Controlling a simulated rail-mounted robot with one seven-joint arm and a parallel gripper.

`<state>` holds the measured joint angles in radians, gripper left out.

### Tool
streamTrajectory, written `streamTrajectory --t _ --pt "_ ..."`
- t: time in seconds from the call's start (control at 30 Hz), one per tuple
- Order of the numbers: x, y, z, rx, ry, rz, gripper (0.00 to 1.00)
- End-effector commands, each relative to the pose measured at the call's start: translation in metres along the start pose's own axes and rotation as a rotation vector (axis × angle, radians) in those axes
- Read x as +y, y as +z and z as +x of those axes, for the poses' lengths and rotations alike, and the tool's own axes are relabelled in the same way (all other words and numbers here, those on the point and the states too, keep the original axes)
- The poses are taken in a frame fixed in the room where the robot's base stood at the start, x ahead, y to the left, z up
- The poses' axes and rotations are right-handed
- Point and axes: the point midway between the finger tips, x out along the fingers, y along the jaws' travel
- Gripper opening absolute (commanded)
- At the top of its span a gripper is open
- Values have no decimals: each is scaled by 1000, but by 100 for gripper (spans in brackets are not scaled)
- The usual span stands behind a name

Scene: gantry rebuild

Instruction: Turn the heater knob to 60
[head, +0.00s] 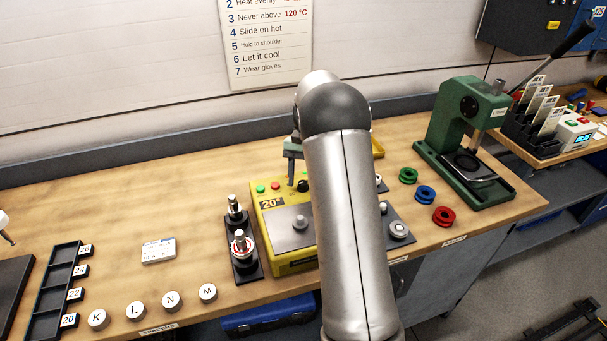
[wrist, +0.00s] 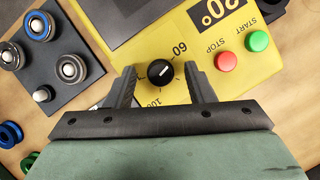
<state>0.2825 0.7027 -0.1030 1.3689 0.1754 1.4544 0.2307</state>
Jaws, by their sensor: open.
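The heater is a yellow box (head: 294,258) on the bench, with a display reading 20° (wrist: 218,8). A 100 mark (wrist: 152,103) lies below the knob. My gripper (wrist: 159,68) is open, with one finger on each side of the knob and a visible gap to each. In the head view the knob (head: 303,186) shows just below my gripper (head: 291,170); my arm hides the heater's right part.
A green START button (wrist: 257,41) and red STOP button (wrist: 228,61) sit beside the knob. A black stand with metal fittings (head: 242,256) is left of the heater. Colored rings (head: 425,195) and a green press (head: 455,130) stand to the right.

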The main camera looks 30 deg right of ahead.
Motion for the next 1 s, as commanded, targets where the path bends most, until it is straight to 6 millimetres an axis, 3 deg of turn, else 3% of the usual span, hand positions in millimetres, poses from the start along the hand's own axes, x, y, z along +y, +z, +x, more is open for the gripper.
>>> streamTrajectory --t 0.23,0.7,1.0 --pt "0 -2 -22 4 -1 0 49" --pt "0 -1 -134 3 -1 0 49" --pt "0 0 -171 0 0 0 49"
